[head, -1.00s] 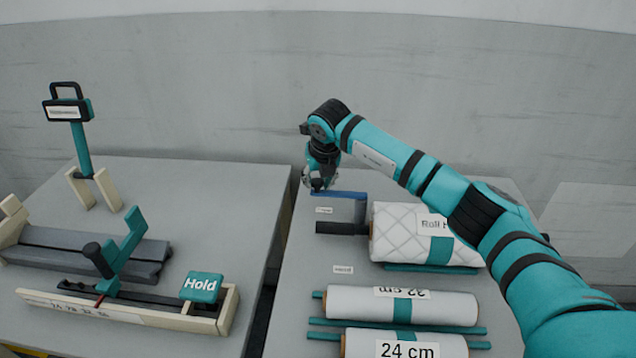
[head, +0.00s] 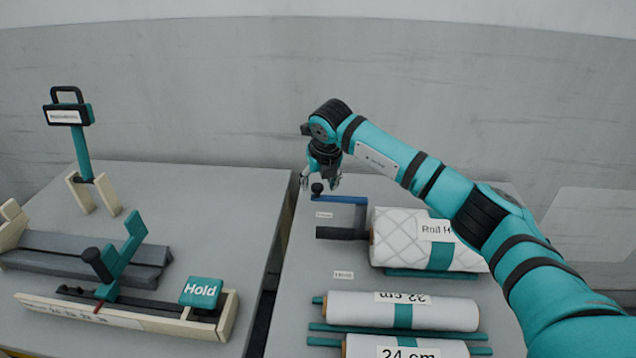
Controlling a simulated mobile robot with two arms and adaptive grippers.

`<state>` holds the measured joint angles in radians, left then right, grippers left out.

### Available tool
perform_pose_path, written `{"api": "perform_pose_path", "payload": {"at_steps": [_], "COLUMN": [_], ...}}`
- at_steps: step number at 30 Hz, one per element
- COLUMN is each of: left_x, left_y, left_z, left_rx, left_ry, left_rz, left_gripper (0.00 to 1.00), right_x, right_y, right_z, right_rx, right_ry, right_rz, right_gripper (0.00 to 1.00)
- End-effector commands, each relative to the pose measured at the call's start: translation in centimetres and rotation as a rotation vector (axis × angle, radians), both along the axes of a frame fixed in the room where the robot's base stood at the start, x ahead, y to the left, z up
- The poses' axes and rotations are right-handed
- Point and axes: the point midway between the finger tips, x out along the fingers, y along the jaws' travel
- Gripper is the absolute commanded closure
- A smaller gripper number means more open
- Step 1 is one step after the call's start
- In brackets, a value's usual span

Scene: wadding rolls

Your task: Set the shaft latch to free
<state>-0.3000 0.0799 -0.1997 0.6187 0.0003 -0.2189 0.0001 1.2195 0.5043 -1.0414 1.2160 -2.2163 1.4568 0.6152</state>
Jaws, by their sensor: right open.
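The shaft latch looks to be the blue lever (head: 342,199) with a black knob (head: 317,188) at its left end. It stands at the left end of the quilted roll (head: 402,239) on the right table, above a black shaft end (head: 336,233). Two small labels (head: 324,215) and (head: 343,275) lie left of the rolls; their print is too small to read. My right gripper (head: 319,183) is open and points down, with its fingers around or just above the knob; contact cannot be told. My left gripper is not in view.
White rolls (head: 452,312) on teal bars lie in front of the quilted roll. On the left table (head: 190,245) are a teal Hold block (head: 201,292), a lever fixture (head: 122,258) and a handled stand (head: 82,150). A gap separates the tables.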

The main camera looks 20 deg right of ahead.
Motion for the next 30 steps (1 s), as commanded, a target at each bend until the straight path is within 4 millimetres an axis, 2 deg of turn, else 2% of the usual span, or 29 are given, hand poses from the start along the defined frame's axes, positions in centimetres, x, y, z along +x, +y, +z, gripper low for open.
{"api": "perform_pose_path", "payload": {"at_steps": [9,15,21,30], "left_x": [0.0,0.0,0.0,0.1], "left_y": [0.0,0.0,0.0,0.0], "left_z": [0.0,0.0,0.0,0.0], "left_rx": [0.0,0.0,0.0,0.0], "left_ry": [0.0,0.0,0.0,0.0], "left_rz": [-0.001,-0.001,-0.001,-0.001], "left_gripper": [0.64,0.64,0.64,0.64], "right_x": [-2.4,-3.6,-4.0,-4.0], "right_y": [0.0,0.1,0.1,0.1], "right_z": [6.3,9.1,10.0,10.0], "right_rx": [-0.001,0.0,-0.001,0.0], "right_ry": [-0.006,-0.005,-0.003,-0.003], "right_rz": [0.0,-0.001,-0.001,-0.001], "right_gripper": [0.47,0.47,0.47,0.47]}}
